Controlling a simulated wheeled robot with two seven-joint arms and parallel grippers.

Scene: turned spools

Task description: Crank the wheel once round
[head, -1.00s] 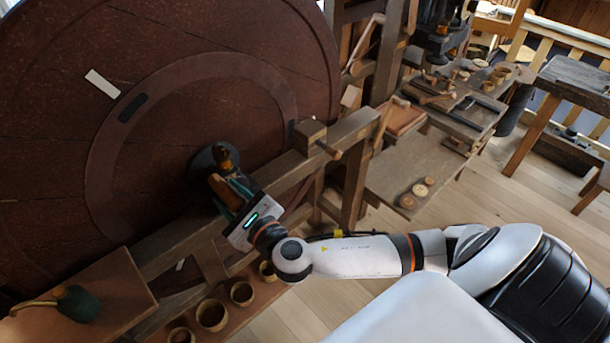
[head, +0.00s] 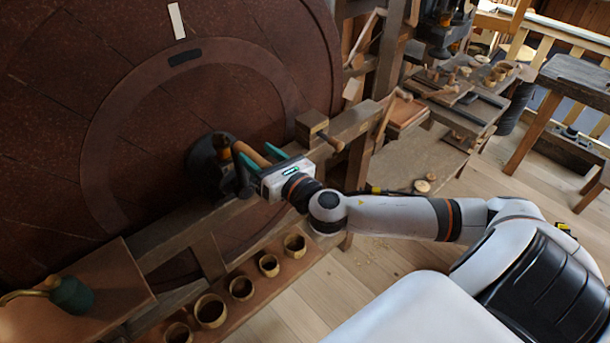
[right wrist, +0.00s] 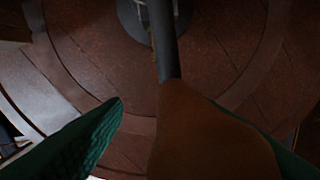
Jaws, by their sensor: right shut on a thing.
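The large dark red-brown wheel (head: 60,130) fills the left of the head view. A white mark (head: 177,20) and a black mark (head: 185,56) sit near its top. Its dark hub (head: 203,165) carries a crank with a wooden handle (head: 251,154). My right gripper (head: 260,158) is shut on this handle, with a teal finger on either side. In the right wrist view the handle (right wrist: 207,135) runs from between the green fingers to a dark metal rod (right wrist: 164,45), with the wheel behind. My left gripper is not in view.
A wooden beam (head: 355,122) with a wooden block (head: 311,128) crosses in front of the wheel, close to my gripper. Several wooden cups (head: 241,287) stand on a low shelf below. A dark green object (head: 72,296) lies at lower left. A workbench stands behind right.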

